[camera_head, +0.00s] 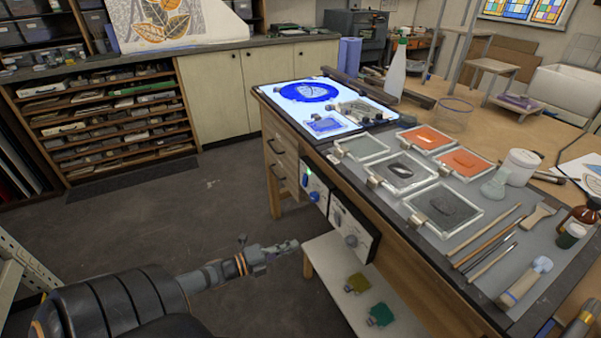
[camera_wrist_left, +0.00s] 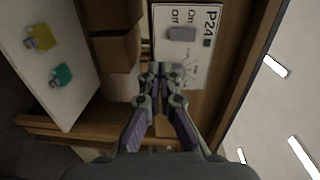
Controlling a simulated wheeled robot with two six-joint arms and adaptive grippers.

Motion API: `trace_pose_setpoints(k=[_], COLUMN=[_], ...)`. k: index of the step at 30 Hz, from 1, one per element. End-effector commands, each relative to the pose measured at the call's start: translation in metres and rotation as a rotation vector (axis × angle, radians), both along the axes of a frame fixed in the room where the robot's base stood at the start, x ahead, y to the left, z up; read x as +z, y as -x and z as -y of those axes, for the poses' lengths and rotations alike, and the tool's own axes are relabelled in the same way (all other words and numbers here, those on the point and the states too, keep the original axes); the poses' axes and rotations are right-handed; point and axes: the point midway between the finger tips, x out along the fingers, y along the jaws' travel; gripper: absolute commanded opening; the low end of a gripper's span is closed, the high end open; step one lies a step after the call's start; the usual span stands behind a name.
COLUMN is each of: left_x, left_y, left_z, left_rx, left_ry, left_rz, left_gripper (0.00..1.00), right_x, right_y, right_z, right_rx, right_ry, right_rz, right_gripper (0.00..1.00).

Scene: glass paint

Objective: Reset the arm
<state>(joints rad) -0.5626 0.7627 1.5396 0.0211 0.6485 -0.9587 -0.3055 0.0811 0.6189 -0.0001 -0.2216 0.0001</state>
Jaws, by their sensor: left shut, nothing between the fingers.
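In the left wrist view the shut fingertips (camera_wrist_left: 161,70) show in front of the bench's wooden side and a white control panel (camera_wrist_left: 185,45). The gripper appears apart from the bench, though the exact gap is hard to tell.
The workbench (camera_head: 410,235) holds glass-framed paint trays (camera_head: 445,208), brushes (camera_head: 485,235), jars and a lit blue light panel (camera_head: 300,92). Control boxes (camera_head: 352,228) hang on its side. The white shelf (camera_head: 335,275) bears yellow and green pieces. Open floor (camera_head: 220,200) lies left.

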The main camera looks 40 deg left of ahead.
Motion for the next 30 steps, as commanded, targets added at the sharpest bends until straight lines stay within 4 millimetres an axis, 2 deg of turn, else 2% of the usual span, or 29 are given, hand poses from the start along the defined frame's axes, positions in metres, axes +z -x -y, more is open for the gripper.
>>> trace_pose_setpoints(k=[8,11,14,16,18,20,22,25,27,30], left_x=[-0.004,-0.032,-0.092,-0.146,-0.197,-0.236,-0.275,-0.316,-0.332,-0.345], left_y=[0.0,0.005,0.027,0.057,0.095,0.13,0.175,0.235,0.269,0.305], left_z=[-0.003,-0.024,-0.055,-0.069,-0.07,-0.06,-0.039,0.003,0.032,0.064], left_rx=[0.016,0.12,0.331,0.511,0.685,0.827,0.985,1.186,1.299,1.415], left_ry=[0.008,0.067,0.204,0.331,0.459,0.564,0.676,0.803,0.864,0.915], left_rz=[-0.014,-0.112,-0.306,-0.468,-0.621,-0.746,-0.884,-1.054,-1.149,-1.244], left_gripper=[0.0,0.0,0.0,0.0,0.0,0.0,0.0,0.0,0.0,0.0], right_x=[0.001,0.008,0.019,0.027,0.034,0.04,0.046,0.053,0.057,0.06], right_y=[-0.003,-0.005,-0.005,-0.006,-0.006,-0.006,-0.006,-0.006,-0.006,-0.006], right_z=[-0.002,-0.002,-0.002,-0.002,-0.002,-0.002,-0.002,-0.002,-0.002,-0.002], right_rx=[-0.001,0.0,0.0,0.0,0.0,0.0,0.0,0.0,0.0,0.0], right_ry=[-0.002,-0.002,-0.002,-0.002,-0.002,-0.002,-0.002,-0.002,-0.002,-0.002], right_rz=[0.004,0.007,0.008,0.009,0.009,0.009,0.009,0.009,0.009,0.009], right_gripper=[0.6,0.6,0.6,0.6,0.6,0.6,0.6,0.6,0.6,0.6])
